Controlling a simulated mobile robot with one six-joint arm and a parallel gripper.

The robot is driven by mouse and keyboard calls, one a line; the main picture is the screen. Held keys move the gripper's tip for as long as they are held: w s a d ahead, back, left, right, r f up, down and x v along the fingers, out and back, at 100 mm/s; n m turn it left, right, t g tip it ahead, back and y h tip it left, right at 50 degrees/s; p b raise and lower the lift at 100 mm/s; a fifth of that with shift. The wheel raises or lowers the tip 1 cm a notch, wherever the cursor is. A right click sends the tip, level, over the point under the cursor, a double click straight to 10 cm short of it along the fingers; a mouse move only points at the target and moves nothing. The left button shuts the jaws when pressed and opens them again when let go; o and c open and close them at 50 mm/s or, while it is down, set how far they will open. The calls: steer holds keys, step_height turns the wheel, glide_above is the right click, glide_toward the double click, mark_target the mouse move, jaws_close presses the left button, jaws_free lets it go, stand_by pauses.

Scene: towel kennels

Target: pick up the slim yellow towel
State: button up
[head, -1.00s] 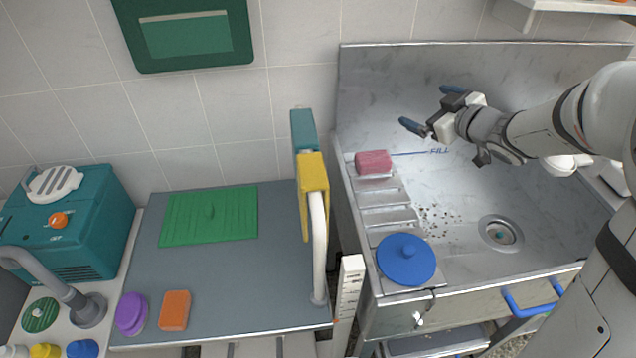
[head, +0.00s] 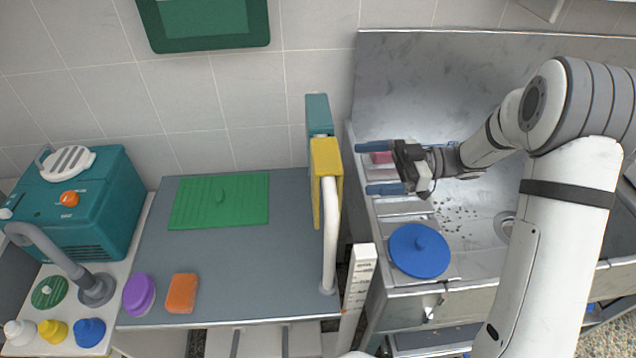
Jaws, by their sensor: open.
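The slim yellow towel (head: 326,158) hangs folded over a white rail (head: 330,235) between the grey counter and the steel sink. Its long side hangs down on the left of the rail. A teal towel (head: 318,114) hangs on the same rail just behind it. My gripper (head: 363,168) is to the right of the yellow towel, over the left edge of the sink. Its two blue fingers are spread apart and point left at the towel. Nothing is between them in its grip, and a gap shows between the fingertips and the towel.
A pink sponge (head: 381,158) is partly hidden by my gripper. A blue lid (head: 419,251) lies on the sink's drainer, and a white marked post (head: 358,285) stands before the rail. The grey counter (head: 235,260) is mostly clear around a green mat (head: 219,202).

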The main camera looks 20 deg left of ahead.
mark_target(325, 160)
steer(key=x, duration=0.3)
steer(key=r+p+x, duration=0.1)
steer(key=x, duration=0.1)
steer(key=shift+s+a, duration=0.1)
steer(key=shift+a, duration=0.05)
steer(key=c, duration=1)
